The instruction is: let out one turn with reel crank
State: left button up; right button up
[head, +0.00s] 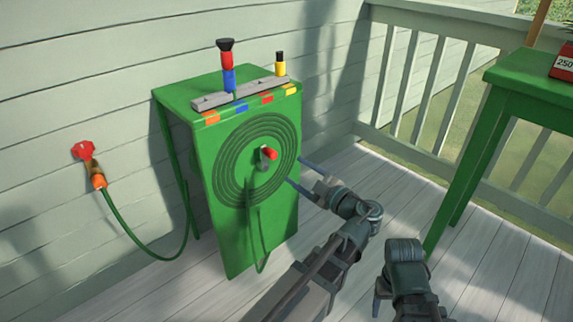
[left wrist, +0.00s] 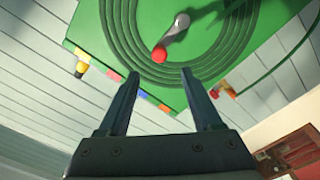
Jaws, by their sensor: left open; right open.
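The green hose reel box (head: 225,235) stands on the deck, with a coiled green hose (head: 232,165) on its front. The reel crank has a short grey arm (head: 264,162) and a red knob (head: 270,153). In the left wrist view the crank arm (left wrist: 178,28) and red knob (left wrist: 160,53) lie beyond my fingertips. My left gripper (head: 294,171) is open and empty, just right of the crank and apart from it; its fingers also show in the left wrist view (left wrist: 159,75). My right gripper (head: 379,293) is low at the right, open, far from the reel.
A red tap (head: 84,151) on the wall feeds a hanging green hose (head: 135,240) through an orange connector (head: 98,176). Nozzles (head: 228,70) stand in a grey rack (head: 212,101) on the box. A green table (head: 515,75) stands right, before a railing (head: 410,80). Deck between is clear.

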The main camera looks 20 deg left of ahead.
pick_arm(q)
jog(key=shift+v, duration=1.1)
